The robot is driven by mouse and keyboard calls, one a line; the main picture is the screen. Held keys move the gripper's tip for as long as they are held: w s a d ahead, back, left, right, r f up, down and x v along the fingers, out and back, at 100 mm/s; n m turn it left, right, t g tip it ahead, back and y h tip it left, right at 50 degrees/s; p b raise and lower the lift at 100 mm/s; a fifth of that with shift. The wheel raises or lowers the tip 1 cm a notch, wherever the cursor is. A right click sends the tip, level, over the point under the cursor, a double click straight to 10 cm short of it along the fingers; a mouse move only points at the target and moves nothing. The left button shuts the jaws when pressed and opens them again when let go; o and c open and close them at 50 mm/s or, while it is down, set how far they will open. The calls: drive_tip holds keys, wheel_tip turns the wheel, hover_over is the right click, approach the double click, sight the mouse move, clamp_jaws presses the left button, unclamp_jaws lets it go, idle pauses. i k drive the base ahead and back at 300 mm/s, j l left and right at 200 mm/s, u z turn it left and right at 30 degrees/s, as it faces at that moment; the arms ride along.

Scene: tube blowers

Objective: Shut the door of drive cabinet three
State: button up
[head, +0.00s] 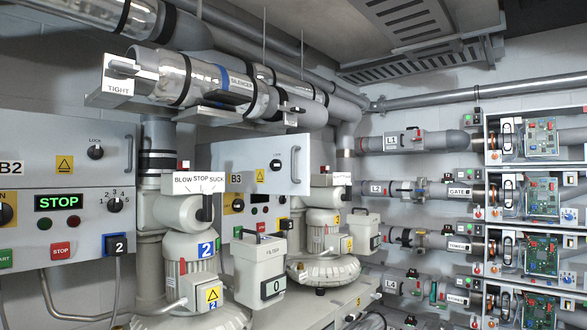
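Drive cabinet three, labelled B3, is on the back wall left of centre in the head view. Its grey upper door (250,150) carries the B3 label, a yellow warning sign, a black lock knob (276,162) and a vertical handle (295,164) near its right edge. The door's right edge juts past the control panel (285,212) below, so the door appears to stand partly open. The gap behind it and the hinge cannot be made out. My gripper is not in view.
Cabinet B2 (75,135) stands at left with a green STOP display (58,202). Blower 2 (190,260), a filter box (260,268) and blower 3 (325,230) stand in front, partly hiding B3's lower panel. A silencer pipe (225,85) runs above. Open electronics shelves (485,150) are at right.

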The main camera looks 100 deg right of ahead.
sight(245, 163)
drive_tip(key=l+z, duration=0.1)
drive_tip(key=z, duration=2.95)
